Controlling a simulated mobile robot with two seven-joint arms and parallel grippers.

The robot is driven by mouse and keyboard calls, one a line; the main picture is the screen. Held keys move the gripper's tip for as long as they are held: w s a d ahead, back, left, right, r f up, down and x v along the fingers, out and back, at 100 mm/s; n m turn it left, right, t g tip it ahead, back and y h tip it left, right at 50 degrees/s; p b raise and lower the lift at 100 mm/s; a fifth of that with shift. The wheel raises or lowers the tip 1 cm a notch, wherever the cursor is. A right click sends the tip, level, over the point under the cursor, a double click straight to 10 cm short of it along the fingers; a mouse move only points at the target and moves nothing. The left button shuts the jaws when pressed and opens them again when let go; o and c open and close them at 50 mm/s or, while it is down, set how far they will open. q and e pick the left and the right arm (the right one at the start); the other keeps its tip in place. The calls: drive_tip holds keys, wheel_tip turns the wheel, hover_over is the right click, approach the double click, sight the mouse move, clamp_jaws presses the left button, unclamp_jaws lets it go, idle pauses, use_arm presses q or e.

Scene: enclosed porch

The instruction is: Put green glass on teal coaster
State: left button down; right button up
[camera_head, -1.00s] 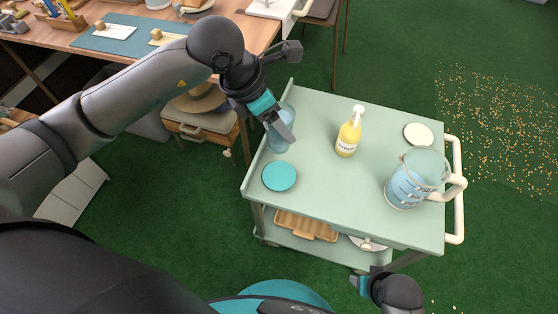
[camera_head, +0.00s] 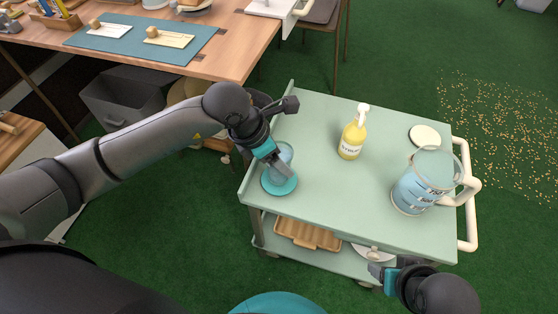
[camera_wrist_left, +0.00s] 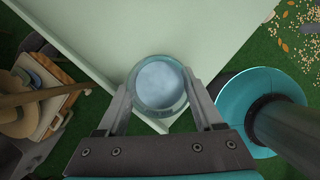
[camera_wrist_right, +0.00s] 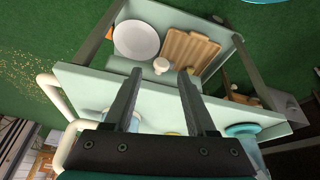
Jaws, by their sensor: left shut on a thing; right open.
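The green glass (camera_head: 284,152) looks pale blue-green and see-through. My left gripper (camera_head: 280,168) is shut around it. The teal coaster (camera_head: 281,188) lies near the cart's front left corner, with the glass upright over it; I cannot tell whether they touch. In the left wrist view the glass (camera_wrist_left: 158,84) sits between the fingers, seen from above, and hides most of what is below. The coaster also shows in the right wrist view (camera_wrist_right: 242,129). My right gripper (camera_head: 382,272) is open and empty in front of the cart.
The pale green cart (camera_head: 325,195) also bears a yellow pump bottle (camera_head: 352,139), a white coaster (camera_head: 425,135) and a blue-filled pitcher (camera_head: 418,187). A wooden tray (camera_head: 305,234) lies on the lower shelf. A wooden desk (camera_head: 225,55) stands behind left. The cart's middle front is clear.

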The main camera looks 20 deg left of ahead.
use_arm(q)
drive_tip(key=shift+f, duration=0.3)
use_arm(e)
drive_tip(key=shift+r, duration=0.3)
use_arm(q)
drive_tip(key=shift+c, duration=2.4)
unclamp_jaws()
drive_tip(key=shift+f, duration=0.15)
drive_tip(key=o, duration=0.4)
use_arm(e)
drive_tip(key=shift+r, duration=0.2)
use_arm(q)
drive_tip(key=shift+o, duration=0.2)
drive_tip(key=p+v, duration=0.4)
drive_tip(key=v, duration=0.8)
drive_tip(key=shift+p, duration=0.3)
use_arm(e)
wheel_tip(320, 180, down, 10)
drive_tip(key=s+g, duration=0.1)
drive_tip(key=s, duration=0.1)
drive_tip(key=shift+d, duration=0.15)
drive_tip(key=shift+r, duration=0.1)
